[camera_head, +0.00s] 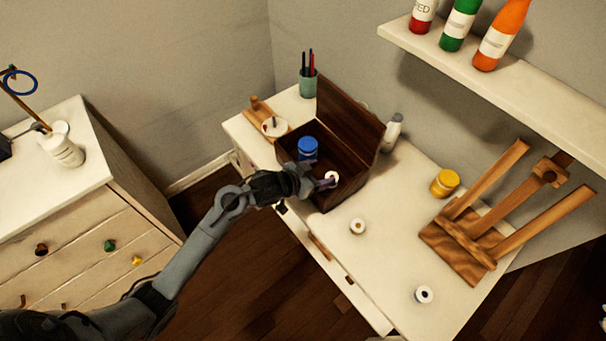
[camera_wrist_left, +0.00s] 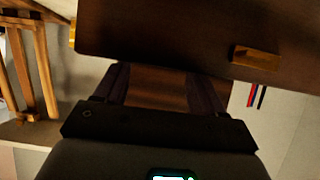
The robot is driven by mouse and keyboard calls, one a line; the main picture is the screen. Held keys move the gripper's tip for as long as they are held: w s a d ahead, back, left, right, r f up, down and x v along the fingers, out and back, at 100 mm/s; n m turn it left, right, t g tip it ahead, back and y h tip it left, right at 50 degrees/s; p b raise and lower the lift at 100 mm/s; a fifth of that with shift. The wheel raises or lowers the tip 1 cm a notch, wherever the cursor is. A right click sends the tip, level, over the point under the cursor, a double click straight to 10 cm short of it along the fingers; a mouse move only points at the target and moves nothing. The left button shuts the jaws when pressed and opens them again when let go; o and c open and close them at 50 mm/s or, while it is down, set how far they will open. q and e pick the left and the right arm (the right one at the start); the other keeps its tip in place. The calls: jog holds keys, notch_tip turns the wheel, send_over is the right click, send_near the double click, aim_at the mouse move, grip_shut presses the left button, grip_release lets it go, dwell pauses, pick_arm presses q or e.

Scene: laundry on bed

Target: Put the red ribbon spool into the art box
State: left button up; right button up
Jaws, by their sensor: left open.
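The art box (camera_head: 364,119) is a dark brown wooden box on the white desk, its lid raised at the back. A blue-lidded jar (camera_head: 307,148) stands inside it. A small spool with a pale end and reddish centre (camera_head: 332,178) shows at my left gripper's tips, by the box's near side; it looks like the red ribbon spool, partly hidden. My left gripper (camera_head: 322,184) is open over the box's near left part. In the left wrist view its fingers (camera_wrist_left: 160,86) are apart, with brown wood between them and the dark lid (camera_wrist_left: 180,40) ahead. My right gripper is out of view.
A yellow jar (camera_head: 445,183) and wooden easel (camera_head: 480,225) are right. A pen cup (camera_head: 308,84) and white bottle (camera_head: 392,133) flank the lid. A bottle shelf (camera_head: 500,75) overhangs.

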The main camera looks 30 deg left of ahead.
pick_arm(q)
jog(key=p+v, duration=0.1)
jog(key=v, duration=0.6)
jog(key=s+f+n+g+y, duration=0.1)
jog(key=s+f+g+y, duration=0.1)
jog(key=s, duration=1)
jog(key=s+f+n+g+y, duration=0.1)
jog(key=s+g, duration=0.4)
jog(key=s, duration=0.8)
notch_tip(320, 180, down, 3)
jog(key=shift+d+r+g+y, duration=0.1)
jog(key=shift+d+g+y, duration=0.3)
jog(key=shift+y, duration=0.2)
jog(key=shift+r, duration=0.1)
notch_tip(320, 180, up, 28)
jog(key=p, duration=2.8)
